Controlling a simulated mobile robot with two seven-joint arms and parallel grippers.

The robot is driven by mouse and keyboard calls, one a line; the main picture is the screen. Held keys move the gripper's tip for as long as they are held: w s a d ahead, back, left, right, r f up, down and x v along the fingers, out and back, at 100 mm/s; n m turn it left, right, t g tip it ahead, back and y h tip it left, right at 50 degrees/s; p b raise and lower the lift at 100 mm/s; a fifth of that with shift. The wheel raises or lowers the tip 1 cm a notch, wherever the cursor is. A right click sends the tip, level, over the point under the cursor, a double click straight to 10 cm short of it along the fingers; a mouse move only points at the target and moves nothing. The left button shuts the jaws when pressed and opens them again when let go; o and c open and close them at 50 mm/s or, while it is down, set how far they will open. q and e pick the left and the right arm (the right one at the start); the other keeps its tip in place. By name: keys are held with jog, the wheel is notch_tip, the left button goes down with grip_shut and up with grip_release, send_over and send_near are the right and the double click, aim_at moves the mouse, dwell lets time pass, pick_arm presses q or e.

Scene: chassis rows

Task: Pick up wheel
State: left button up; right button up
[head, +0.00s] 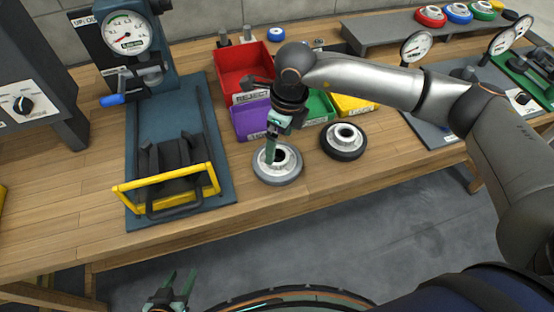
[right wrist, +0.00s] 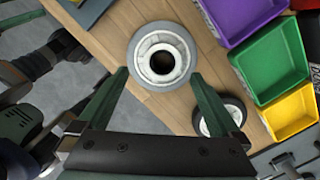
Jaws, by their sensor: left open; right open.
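A wheel with a grey tyre and pale metal hub (head: 284,171) lies flat near the table's front edge. A second wheel with a black tyre (head: 344,143) lies to its right. My right gripper (head: 271,152) points down over the grey wheel in the head view, open and empty. In the right wrist view, the grey wheel (right wrist: 162,41) is ahead of the spread fingertips (right wrist: 160,78), and the black wheel (right wrist: 222,116) is beyond the right finger. My left gripper (head: 177,285) is open and empty at the bottom, off the table.
Red (head: 236,68), purple (head: 248,119), green (head: 318,107) and yellow (head: 352,105) bins stand behind the wheels. A blue press fixture with a gauge (head: 128,35) and yellow handle (head: 168,190) stands left. Coloured wheels sit on a rear shelf (head: 400,30). Wood around the wheels is bare.

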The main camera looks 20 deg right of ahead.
aim_at(277, 151)
jog(key=f, duration=0.3)
jog(key=f+p, duration=0.1)
jog(key=f, duration=0.1)
jog(key=shift+w+a+f, duration=0.1)
jog(key=shift+w, duration=0.3)
grip_shut()
dwell(0.5)
